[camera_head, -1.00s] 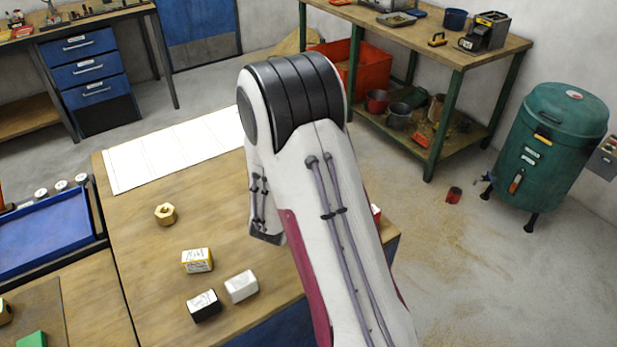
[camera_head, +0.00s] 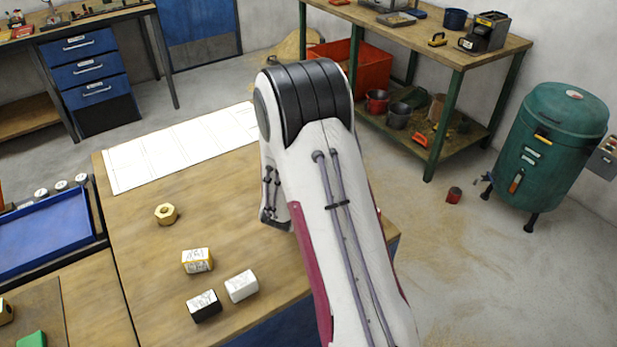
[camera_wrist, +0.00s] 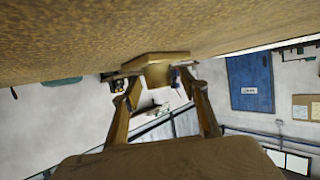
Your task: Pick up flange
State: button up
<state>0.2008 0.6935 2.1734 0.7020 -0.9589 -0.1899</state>
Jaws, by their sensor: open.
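A brass-coloured piece (camera_wrist: 163,70), which looks like the flange, shows in the wrist view with its wide end against a brown surface. My gripper (camera_wrist: 163,84) is open, with one finger on each side of the piece in the picture. I cannot tell whether the fingers touch it. In the head view my arm hides my gripper and the table around it. A brass hexagonal part with a hole (camera_head: 165,213) lies on the wooden table (camera_head: 140,250) left of my arm; I cannot tell whether it is the same piece.
A yellow-and-white box (camera_head: 197,261), a white box (camera_head: 241,286) and a black-and-white box (camera_head: 204,306) stand near the table's front. White sheets (camera_head: 180,150) cover its back edge. A blue tray (camera_head: 45,235) is at the left. The table's middle left is mostly clear.

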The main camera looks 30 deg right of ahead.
grip_shut()
jog(key=shift+r, duration=0.2)
notch_tip(320, 180, up, 10)
dwell(0.9)
jog(key=shift+f, duration=0.1)
dwell(0.4)
